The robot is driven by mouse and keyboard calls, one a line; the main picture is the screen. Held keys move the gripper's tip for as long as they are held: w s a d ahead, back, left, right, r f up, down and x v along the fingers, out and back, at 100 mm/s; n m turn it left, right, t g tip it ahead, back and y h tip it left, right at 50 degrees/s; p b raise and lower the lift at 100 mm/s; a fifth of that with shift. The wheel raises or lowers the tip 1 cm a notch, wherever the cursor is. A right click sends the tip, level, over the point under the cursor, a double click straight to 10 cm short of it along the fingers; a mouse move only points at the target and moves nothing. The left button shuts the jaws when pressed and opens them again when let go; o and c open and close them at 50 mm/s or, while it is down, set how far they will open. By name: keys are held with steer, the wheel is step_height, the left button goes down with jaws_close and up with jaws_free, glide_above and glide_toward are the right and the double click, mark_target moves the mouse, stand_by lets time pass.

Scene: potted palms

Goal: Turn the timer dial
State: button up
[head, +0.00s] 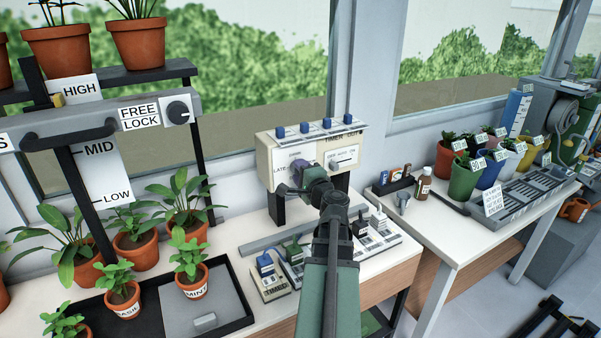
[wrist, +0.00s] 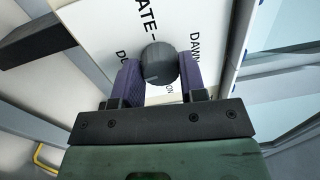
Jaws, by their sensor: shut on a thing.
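The timer box (head: 262,165) is a cream box on dark legs at the back of the bench, with several blue pegs along its top. Its dial is a dark grey round knob (wrist: 159,64) on a white face with printed words around it, partly legible as "LATE", "DAWN" and "NOON". My gripper (wrist: 160,82) has its two purple fingers on either side of the knob, shut on it. In the head view my gripper (head: 300,174) is at the left part of the box front and hides the dial there.
A row of switches and plugs (head: 290,258) lies on the bench below the box. Potted plants (head: 190,260) and a dark tray stand left. A brown bottle (head: 424,184) and a small rack of bottles stand right. A shelf with a FREE LOCK knob (head: 178,112) is upper left.

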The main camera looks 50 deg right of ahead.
steer(key=shift+m, duration=0.7)
steer(key=o, duration=0.9)
